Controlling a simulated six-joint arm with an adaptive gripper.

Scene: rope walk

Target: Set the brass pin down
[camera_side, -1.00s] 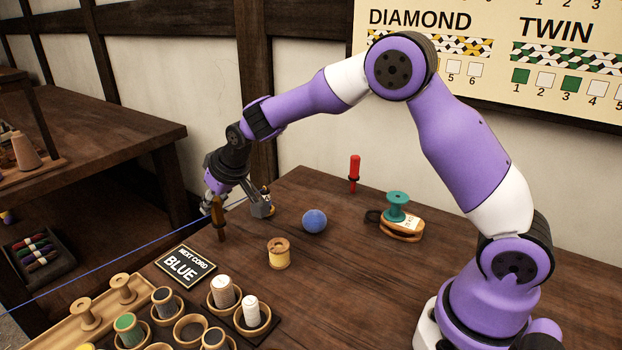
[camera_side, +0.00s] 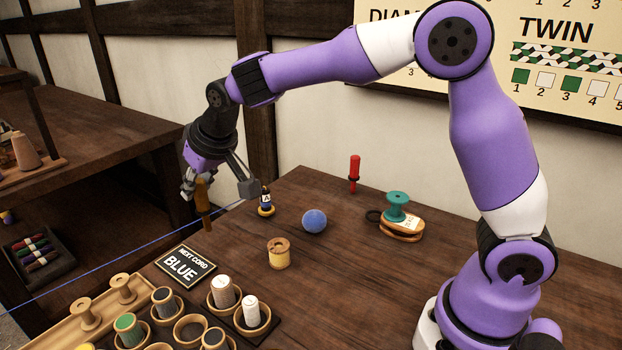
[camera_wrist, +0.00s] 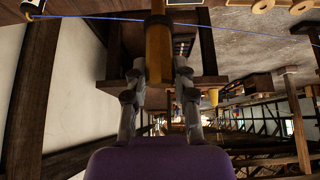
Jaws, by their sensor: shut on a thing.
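The brass pin (camera_side: 204,207) is a slim amber-brown rod, and it hangs almost upright from my gripper (camera_side: 214,187) in the side view. It is above the table's left part, behind the BLUE card, and its lower end looks clear of the wood. In the wrist view the pin (camera_wrist: 158,52) shows as a golden cylinder between my two grey fingers (camera_wrist: 159,78), which are shut on it. The pin's top is partly hidden by the fingers in the side view.
A blue cord (camera_side: 120,266) runs across the left, near the pin. Bare table lies right of the spool.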

